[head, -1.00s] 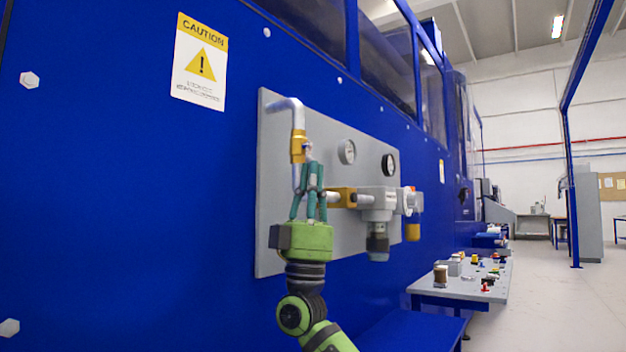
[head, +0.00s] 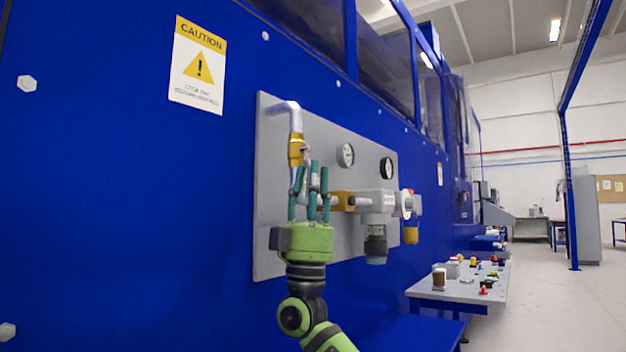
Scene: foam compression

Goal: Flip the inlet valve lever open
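The inlet valve is a brass-coloured body (head: 296,151) on the silver pipe at the left of the grey panel in the head view. A small light-grey piece shows beside it, possibly the lever; my gripper's fingers make its shape and position hard to read. My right gripper (head: 309,172) has a green body and teal fingers pointing up, just below and in front of the valve. Its fingers stand apart, open, with nothing clearly held between them. Contact with the lever cannot be told. My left gripper is not in view.
A table (head: 425,290) with small parts stands lower right. Open floor (head: 540,300) lies beyond.

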